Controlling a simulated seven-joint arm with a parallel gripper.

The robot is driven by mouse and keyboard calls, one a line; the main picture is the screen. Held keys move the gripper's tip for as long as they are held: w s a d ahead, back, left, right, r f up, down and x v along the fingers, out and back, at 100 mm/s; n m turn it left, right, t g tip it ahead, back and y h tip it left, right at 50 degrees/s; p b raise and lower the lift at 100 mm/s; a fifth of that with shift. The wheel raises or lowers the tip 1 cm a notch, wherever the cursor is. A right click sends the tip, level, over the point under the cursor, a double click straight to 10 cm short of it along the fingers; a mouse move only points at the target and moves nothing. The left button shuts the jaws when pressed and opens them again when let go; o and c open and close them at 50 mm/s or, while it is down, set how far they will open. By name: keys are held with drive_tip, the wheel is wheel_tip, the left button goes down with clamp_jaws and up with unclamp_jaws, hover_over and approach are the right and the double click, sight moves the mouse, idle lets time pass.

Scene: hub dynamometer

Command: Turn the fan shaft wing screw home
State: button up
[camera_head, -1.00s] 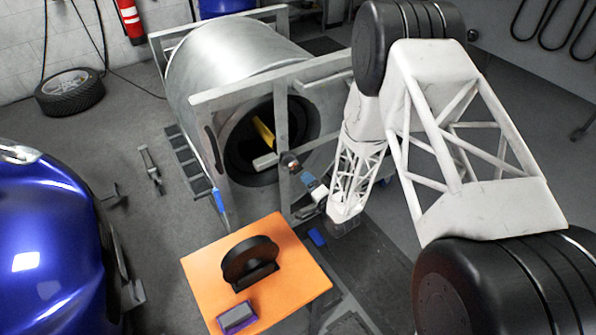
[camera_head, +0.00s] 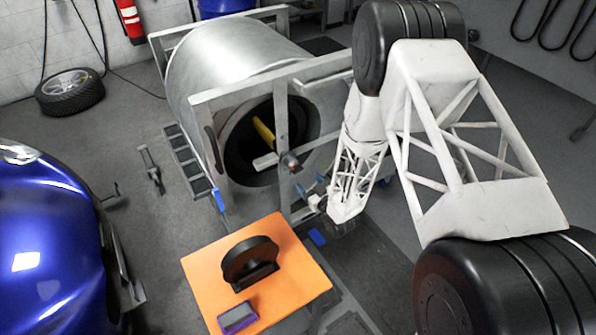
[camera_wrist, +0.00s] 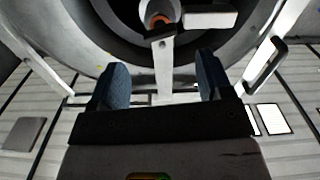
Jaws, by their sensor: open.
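The large metal drum (camera_head: 235,60) stands in a grey frame, with a dark round opening facing me. At the opening, a small dark, reddish-tipped part (camera_head: 291,161) sits on the frame's upright, which may be the fan shaft wing screw. In the wrist view a dark part with an orange ring (camera_wrist: 159,22) shows at the top centre; I cannot make out its wings. My gripper (camera_head: 312,186) is just below and right of that part, apart from it. In the wrist view its two blue fingers (camera_wrist: 163,78) are spread, with nothing held between them.
A grey upright (camera_wrist: 164,70) shows beyond the fingers. A yellow piece (camera_head: 263,132) and a pale block (camera_head: 265,161) are at the drum opening. An orange table (camera_head: 200,270) carries a black wheel-like stand (camera_head: 249,262) and a purple-edged block (camera_head: 238,317). A blue car (camera_head: 45,240) stands left.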

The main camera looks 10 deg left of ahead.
sight(298, 170)
drive_tip(key=shift+n, duration=0.8)
drive_tip(key=shift+x, duration=3.9)
drive_tip(key=shift+f, duration=0.1)
drive_tip(key=shift+c, duration=0.4)
drive_tip(key=c, duration=0.8)
drive_tip(key=shift+m, duration=1.6)
drive_tip(key=shift+c, duration=0.2)
